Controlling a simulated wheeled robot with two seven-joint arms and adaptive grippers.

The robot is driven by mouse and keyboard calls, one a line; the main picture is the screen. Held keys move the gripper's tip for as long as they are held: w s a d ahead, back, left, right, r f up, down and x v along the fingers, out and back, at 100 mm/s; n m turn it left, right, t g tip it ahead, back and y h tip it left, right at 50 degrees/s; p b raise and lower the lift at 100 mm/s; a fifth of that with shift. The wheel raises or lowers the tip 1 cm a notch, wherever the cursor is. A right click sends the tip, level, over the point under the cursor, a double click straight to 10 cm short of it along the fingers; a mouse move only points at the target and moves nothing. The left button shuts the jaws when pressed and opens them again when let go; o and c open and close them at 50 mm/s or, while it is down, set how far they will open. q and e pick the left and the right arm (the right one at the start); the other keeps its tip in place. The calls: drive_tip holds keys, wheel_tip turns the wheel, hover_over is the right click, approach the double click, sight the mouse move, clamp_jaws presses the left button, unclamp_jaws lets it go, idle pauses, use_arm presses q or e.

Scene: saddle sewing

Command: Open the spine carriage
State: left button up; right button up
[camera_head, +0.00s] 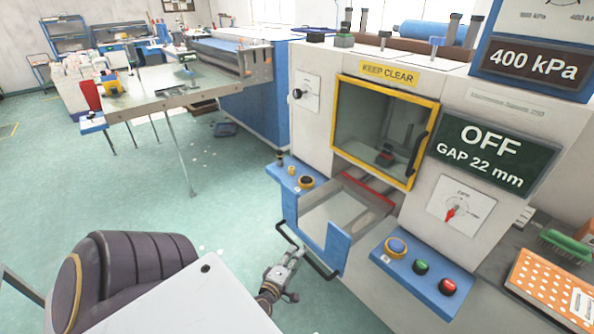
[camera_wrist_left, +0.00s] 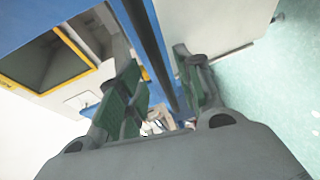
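The carriage is a pale tray with a blue front (camera_head: 337,248), sticking out of the machine below the yellow-framed window (camera_head: 388,131). A black bar handle (camera_head: 318,266) runs along its front; the bar also shows in the left wrist view (camera_wrist_left: 152,45). My left gripper (camera_head: 287,259) is at this handle, low in front of the carriage. In the left wrist view its green-padded fingers (camera_wrist_left: 160,80) stand apart, with the black bar passing between them and a gap visible on each side. My right gripper is not in view.
A blue button panel (camera_head: 423,273) juts out right of the carriage. The green floor left of the machine is open. A display reads OFF, GAP 22 mm (camera_head: 486,154).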

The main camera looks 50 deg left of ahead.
use_arm(q)
drive_tip(key=v, duration=0.7)
drive_tip(key=shift+s, duration=0.3)
drive_tip(key=shift+d, duration=0.1)
idle(0.6)
